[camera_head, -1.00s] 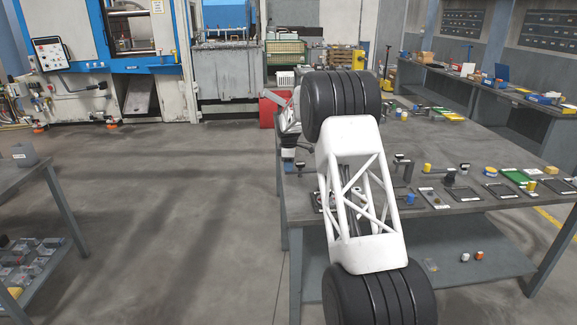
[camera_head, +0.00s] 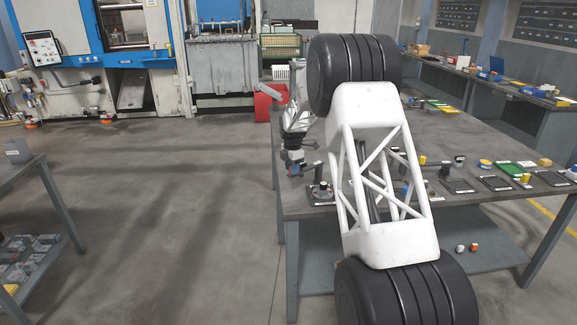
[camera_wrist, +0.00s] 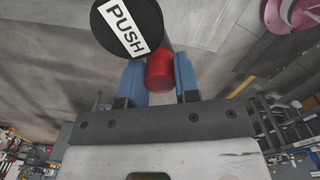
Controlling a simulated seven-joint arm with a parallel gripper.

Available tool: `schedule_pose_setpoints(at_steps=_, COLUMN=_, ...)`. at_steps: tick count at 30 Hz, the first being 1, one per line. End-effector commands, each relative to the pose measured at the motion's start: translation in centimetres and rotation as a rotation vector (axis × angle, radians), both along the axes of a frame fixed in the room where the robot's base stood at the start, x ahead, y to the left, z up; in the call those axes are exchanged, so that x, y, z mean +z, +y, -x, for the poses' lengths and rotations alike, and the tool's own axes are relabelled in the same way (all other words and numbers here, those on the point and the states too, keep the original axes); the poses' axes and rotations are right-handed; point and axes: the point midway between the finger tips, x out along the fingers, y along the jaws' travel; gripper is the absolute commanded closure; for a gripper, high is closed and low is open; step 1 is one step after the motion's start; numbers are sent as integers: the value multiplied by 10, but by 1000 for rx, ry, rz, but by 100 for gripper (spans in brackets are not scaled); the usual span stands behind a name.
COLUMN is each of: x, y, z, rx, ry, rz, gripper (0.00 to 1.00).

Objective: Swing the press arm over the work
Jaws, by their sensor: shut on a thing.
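My gripper (camera_wrist: 158,72) has blue fingers shut on a red cylindrical knob (camera_wrist: 159,72) in the wrist view. A round black disc labelled PUSH (camera_wrist: 125,25) lies just beyond the fingertips, partly overlapped by the left finger and knob. In the head view my gripper (camera_head: 293,168) points down at the table's near left corner. A small dark fixture with an upright post (camera_head: 320,190) stands on the table just right of it. How the knob, the disc and the press arm join is too small to tell there.
The grey workbench (camera_head: 300,210) carries several small parts and black trays (camera_head: 457,186) to the right, partly hidden behind my white arm link. A red bin (camera_head: 268,100) stands behind the bench. The floor to the left is clear up to another table (camera_head: 25,172).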

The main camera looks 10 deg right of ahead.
Motion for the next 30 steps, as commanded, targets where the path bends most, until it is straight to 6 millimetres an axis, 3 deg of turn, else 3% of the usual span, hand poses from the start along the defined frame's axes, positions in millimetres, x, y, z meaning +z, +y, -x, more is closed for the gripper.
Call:
schedule_pose_setpoints(at_steps=18, x=2, y=-61, z=53, rx=509, ry=-2, rz=0, gripper=100)
schedule_pose_setpoints(at_steps=30, x=1, y=-101, z=66, rx=792, ry=-3, rz=1, gripper=100)
